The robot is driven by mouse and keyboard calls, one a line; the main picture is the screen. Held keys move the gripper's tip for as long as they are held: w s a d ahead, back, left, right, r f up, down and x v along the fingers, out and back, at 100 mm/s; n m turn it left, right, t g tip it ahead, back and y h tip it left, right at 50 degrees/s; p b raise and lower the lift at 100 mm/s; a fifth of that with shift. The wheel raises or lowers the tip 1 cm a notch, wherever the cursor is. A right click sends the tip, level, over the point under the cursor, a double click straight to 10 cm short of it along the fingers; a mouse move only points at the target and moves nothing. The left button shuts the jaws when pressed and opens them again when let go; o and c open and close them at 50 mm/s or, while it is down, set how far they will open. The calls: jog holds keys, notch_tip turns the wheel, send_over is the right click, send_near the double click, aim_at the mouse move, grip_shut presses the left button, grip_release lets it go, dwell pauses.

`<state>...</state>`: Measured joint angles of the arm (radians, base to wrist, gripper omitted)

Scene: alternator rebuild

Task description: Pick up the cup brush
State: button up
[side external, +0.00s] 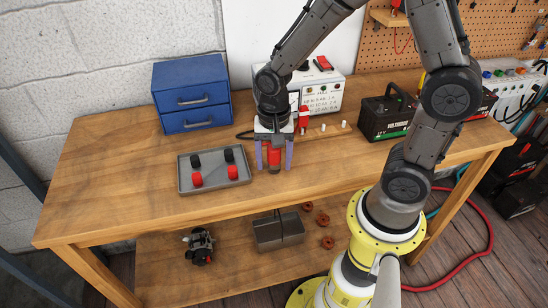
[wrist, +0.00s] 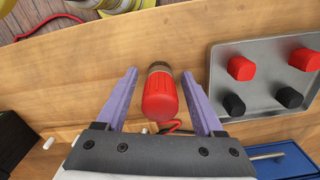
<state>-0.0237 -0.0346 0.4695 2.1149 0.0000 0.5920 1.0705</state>
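The red-handled tool (wrist: 160,98) with a metal collar at one end appears to be the cup brush; its bristles are not clear to see. In the wrist view it lies between the two purple fingers of my gripper (wrist: 159,76), with a gap on each side. The fingers are open and apart from it. In the side view the red tool (side external: 274,157) shows between the fingers of my gripper (side external: 274,166), low over the wooden bench (side external: 120,180), partly hidden by the gripper. I cannot tell its exact height over the bench.
A grey metal tray (side external: 213,184) with red and black knobs lies just left. A blue drawer box (side external: 192,95) and a white power unit (side external: 320,93) stand behind. A wooden rack (side external: 328,130) and black battery (side external: 385,118) are right. The bench front is clear.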

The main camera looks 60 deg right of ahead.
grip_shut()
jog(key=shift+r, duration=0.15)
